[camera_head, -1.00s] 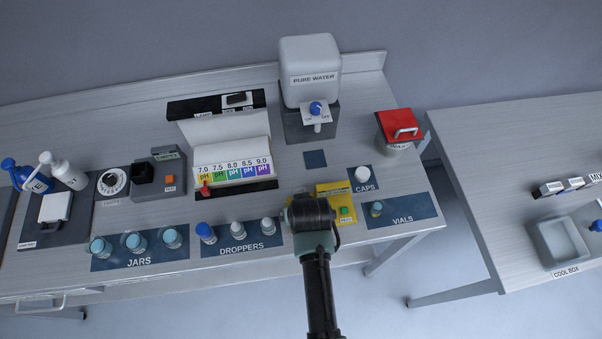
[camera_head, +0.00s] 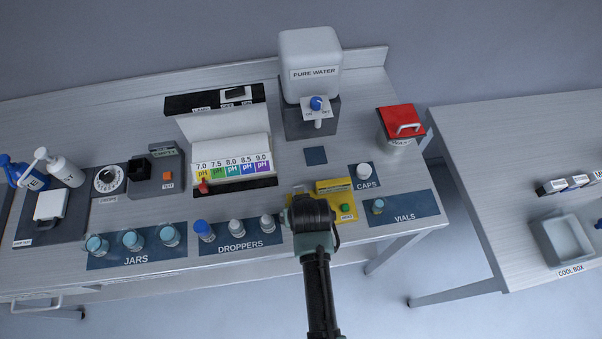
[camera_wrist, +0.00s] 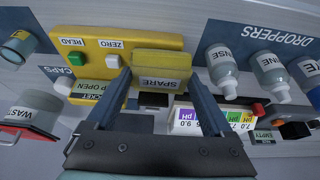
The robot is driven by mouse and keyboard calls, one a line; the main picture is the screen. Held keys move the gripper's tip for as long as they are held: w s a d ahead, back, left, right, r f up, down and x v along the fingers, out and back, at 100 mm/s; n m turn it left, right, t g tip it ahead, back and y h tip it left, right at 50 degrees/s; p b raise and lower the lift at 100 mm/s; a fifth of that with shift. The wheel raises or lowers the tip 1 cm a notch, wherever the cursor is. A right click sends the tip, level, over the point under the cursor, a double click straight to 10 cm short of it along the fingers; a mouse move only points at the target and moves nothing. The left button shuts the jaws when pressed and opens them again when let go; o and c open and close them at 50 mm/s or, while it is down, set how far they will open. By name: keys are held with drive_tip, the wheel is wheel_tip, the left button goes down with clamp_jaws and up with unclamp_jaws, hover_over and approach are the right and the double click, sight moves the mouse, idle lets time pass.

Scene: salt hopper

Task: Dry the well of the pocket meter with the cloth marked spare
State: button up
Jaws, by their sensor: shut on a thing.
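My gripper (camera_wrist: 160,84) is shut on the yellow cloth marked SPARE (camera_wrist: 162,72), seen in the wrist view between the two fingers. The yellow pocket meter (camera_wrist: 92,45) is right beside the cloth, with READ and ZERO buttons and a label partly reading OPEN. Its well is not visible; the cloth and fingers cover that part. I cannot tell whether the cloth touches the meter. In the head view my gripper's wrist (camera_head: 310,215) hangs over the left part of the meter (camera_head: 347,199) near the table's front edge, and hides the fingertips.
The droppers mat (camera_head: 262,240) with several bottles is close on the left. The vials mat (camera_head: 410,205) and caps mat (camera_head: 368,184) are on the right. Behind stand the pH chart (camera_head: 232,171) and the pure water tank (camera_head: 311,60). A small blue mat (camera_head: 316,155) is bare.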

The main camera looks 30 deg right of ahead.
drive_tip(key=shift+f, duration=0.45)
idle(1.5)
wheel_tip(320, 180, up, 7)
drive_tip(key=p, duration=0.6)
drive_tip(key=shift+r+p, duration=0.15)
drive_tip(key=shift+p, duration=0.2)
idle(0.4)
